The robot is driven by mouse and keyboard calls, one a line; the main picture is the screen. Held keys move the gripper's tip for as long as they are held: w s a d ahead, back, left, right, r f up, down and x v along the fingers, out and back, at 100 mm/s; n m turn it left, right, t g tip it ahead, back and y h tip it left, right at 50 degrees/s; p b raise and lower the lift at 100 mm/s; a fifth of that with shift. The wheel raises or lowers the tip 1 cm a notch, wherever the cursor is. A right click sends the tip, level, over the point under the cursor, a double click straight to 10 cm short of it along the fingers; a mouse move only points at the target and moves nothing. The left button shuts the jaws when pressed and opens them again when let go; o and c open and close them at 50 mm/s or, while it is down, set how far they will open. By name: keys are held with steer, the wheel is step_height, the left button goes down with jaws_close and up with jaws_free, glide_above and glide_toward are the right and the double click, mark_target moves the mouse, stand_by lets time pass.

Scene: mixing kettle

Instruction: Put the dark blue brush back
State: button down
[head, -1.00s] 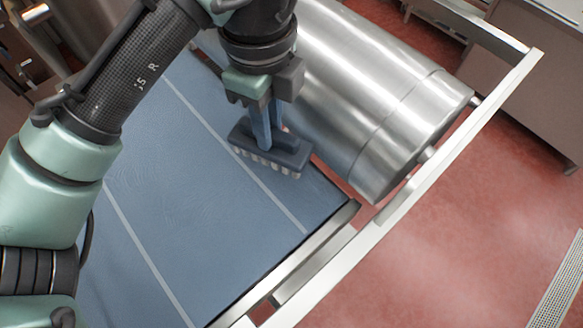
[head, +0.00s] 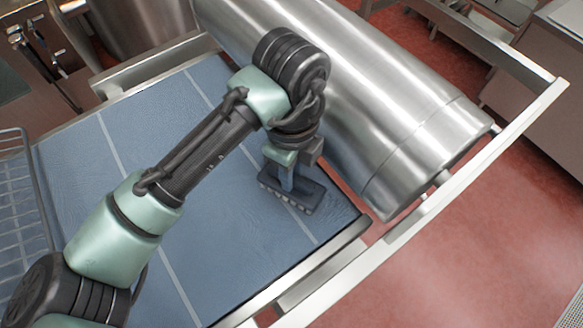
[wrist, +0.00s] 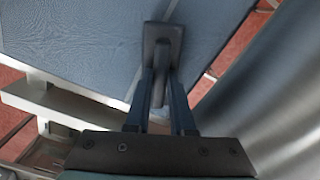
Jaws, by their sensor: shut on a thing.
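The dark blue brush (head: 296,194) is in my gripper (head: 286,176), in the middle of the head view. It has a dark block with a pale bristle edge underneath. It hangs over or on the blue belt surface (head: 130,170), near the right stripe; I cannot tell whether the bristles touch. In the wrist view, the blue fingers of my gripper (wrist: 160,100) are closed around the handle of the brush (wrist: 163,42), and its dark block shows beyond them. The gripper hides part of the handle.
A large steel cylinder (head: 350,90) lies close to the right of the brush. A pale rail (head: 470,170) borders the near right side. A wire basket (head: 20,210) is at the left edge. Tools hang on a panel (head: 45,55) at the upper left. The belt's left part is clear.

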steer(key=shift+f, duration=0.15)
steer(key=c, duration=0.8)
jaws_free()
steer(key=shift+o, duration=0.2)
step_height(320, 180, up, 12)
steer(key=b, duration=0.1)
steer(key=shift+r+b, duration=0.25)
steer(key=shift+b, duration=0.15)
steer(key=shift+f, duration=0.1)
